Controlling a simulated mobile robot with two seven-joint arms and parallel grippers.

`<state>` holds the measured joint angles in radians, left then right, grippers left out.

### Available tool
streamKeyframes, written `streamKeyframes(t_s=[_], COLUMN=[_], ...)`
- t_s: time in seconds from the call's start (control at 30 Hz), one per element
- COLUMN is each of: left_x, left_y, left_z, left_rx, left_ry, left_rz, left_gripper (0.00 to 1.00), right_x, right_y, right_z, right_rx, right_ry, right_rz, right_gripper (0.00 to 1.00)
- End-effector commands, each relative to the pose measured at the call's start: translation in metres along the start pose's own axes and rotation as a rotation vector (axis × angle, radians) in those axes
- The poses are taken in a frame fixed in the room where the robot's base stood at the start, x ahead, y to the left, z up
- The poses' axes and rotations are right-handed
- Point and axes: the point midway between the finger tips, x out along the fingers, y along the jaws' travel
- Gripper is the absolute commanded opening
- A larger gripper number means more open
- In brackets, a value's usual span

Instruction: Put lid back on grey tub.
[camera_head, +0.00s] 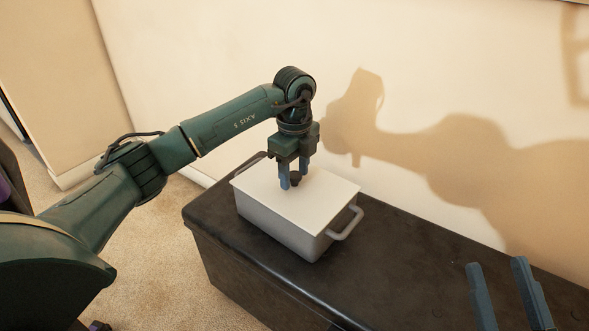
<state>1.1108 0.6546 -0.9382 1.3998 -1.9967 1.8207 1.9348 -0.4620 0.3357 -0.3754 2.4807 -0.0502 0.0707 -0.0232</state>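The grey tub (285,233) stands on a dark chest, with a handle at each end. Its flat white lid (315,200) lies over the top of the tub and appears level. A small dark knob (296,181) sits on the lid. My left gripper (293,180) points down from above, its fingertips on either side of the knob. The fingers are apart, but I cannot tell whether they press on the knob. My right gripper (507,278) shows only as two widely spaced fingers at the lower right, open and empty, away from the tub.
The dark chest top (390,265) is clear to the right of the tub. A pale wall (440,70) rises close behind the chest and carries the arm's shadow. Carpet (165,240) lies to the left.

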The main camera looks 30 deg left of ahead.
Motion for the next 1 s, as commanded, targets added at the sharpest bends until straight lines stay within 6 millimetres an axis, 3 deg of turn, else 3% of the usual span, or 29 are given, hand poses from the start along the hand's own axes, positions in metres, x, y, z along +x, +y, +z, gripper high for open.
streamKeyframes(t_s=[0.37, 0.43, 0.63, 0.8, 1.0], left_x=[-0.008, -0.021, -0.068, -0.102, -0.126], left_y=[0.000, -0.001, -0.001, -0.001, -0.001], left_z=[0.000, 0.000, 0.000, 0.000, 0.000], left_rx=[0.001, 0.001, 0.001, 0.000, 0.000], left_ry=[0.000, 0.000, 0.000, -0.001, 0.000], left_rz=[-0.001, -0.003, -0.003, -0.002, 0.000], left_gripper=[0.50, 0.50, 0.50, 0.50, 0.50], right_x=[0.000, 0.002, -0.016, -0.019, -0.020], right_y=[0.000, 0.001, -0.012, -0.011, -0.009], right_z=[0.001, -0.004, 0.017, 0.019, 0.021], right_rx=[0.001, 0.002, 0.118, 0.097, 0.066], right_ry=[-0.002, -0.004, -0.188, -0.223, -0.237], right_rz=[0.001, 0.001, 0.022, 0.029, 0.030], right_gripper=[0.36, 0.36, 0.36, 0.36, 0.36])
